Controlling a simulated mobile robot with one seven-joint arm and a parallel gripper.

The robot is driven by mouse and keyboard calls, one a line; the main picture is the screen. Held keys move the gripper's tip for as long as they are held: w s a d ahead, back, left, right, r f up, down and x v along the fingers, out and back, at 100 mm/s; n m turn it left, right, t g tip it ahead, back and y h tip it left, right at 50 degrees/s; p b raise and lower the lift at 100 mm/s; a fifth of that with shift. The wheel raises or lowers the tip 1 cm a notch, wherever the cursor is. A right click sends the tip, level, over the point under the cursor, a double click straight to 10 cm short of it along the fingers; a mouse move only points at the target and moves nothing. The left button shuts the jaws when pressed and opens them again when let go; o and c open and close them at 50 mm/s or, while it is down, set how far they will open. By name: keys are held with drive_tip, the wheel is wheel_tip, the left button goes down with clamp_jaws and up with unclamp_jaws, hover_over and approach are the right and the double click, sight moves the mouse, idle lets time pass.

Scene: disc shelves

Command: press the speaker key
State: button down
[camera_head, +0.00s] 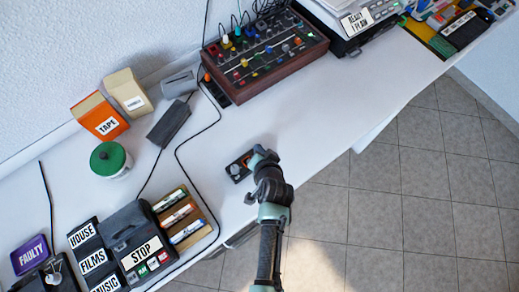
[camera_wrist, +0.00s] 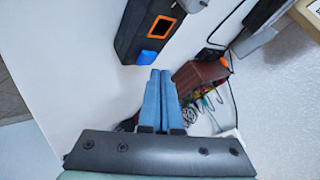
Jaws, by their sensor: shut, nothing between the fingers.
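A small dark device (camera_head: 236,171), which I take to be the speaker, lies on the white table near its front edge in the head view. In the wrist view the dark device (camera_wrist: 145,22) shows an orange-framed square (camera_wrist: 161,26) and a blue key (camera_wrist: 147,57) at its near end. My gripper (camera_wrist: 161,72) is shut and empty, its two blue fingers side by side, tips close beside the blue key in the picture. I cannot tell whether they touch it. In the head view my gripper (camera_head: 254,157) is over the device and hides part of it.
A mixer with knobs (camera_head: 262,58) stands at the back of the white table (camera_head: 203,150). A green-lidded tub (camera_head: 109,158), a TAPE box (camera_head: 100,118) and a STOP box (camera_head: 138,245) stand to the left. A cable (camera_head: 180,140) crosses the table. The table around the device is mostly clear.

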drive_tip(key=shift+r, duration=0.1)
wheel_tip(320, 180, up, 6)
drive_tip(key=p, duration=0.5)
drive_tip(key=shift+p, duration=0.35)
